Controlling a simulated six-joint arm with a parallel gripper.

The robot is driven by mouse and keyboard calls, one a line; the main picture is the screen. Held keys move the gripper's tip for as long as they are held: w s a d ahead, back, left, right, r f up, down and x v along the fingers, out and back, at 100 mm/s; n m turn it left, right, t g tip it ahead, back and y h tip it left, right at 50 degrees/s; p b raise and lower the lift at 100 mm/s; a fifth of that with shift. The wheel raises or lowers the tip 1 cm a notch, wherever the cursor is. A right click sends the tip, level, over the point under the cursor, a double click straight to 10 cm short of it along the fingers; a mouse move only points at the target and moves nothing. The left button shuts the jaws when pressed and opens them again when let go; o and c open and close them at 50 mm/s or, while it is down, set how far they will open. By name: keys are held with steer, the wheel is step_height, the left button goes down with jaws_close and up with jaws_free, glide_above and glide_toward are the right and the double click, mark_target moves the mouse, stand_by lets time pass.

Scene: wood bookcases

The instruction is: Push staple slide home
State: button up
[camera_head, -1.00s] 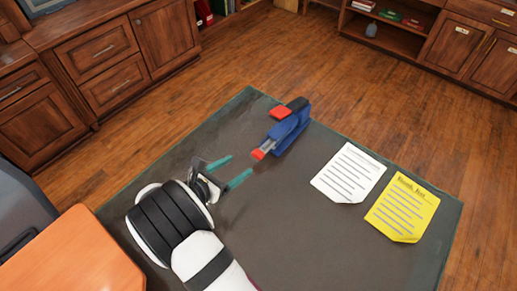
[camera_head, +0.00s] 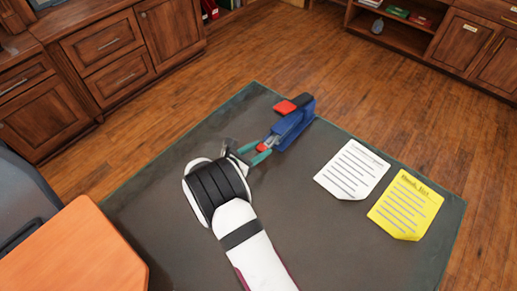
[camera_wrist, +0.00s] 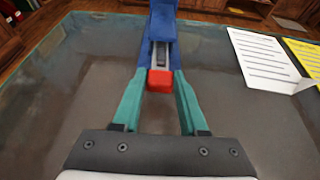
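A blue stapler (camera_head: 292,130) with a red pad on top lies near the far edge of the dark table. In the wrist view, its blue body (camera_wrist: 163,22) is at the top centre. A grey metal slide (camera_wrist: 159,53) sticks out of its near end, with a red block (camera_wrist: 160,81) at the tip. My gripper (camera_head: 259,151) is at this near end. In the wrist view, its teal fingers (camera_wrist: 160,76) are apart, one on each side of the red block. Whether either finger touches the block is hard to tell.
A white sheet (camera_head: 352,169) and a yellow sheet (camera_head: 405,205) lie to the right on the dark table (camera_head: 330,240). An orange surface (camera_head: 75,250) and a grey chair are at the left. The table around the stapler is otherwise clear.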

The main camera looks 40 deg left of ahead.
jaws_close()
stand_by(0.9)
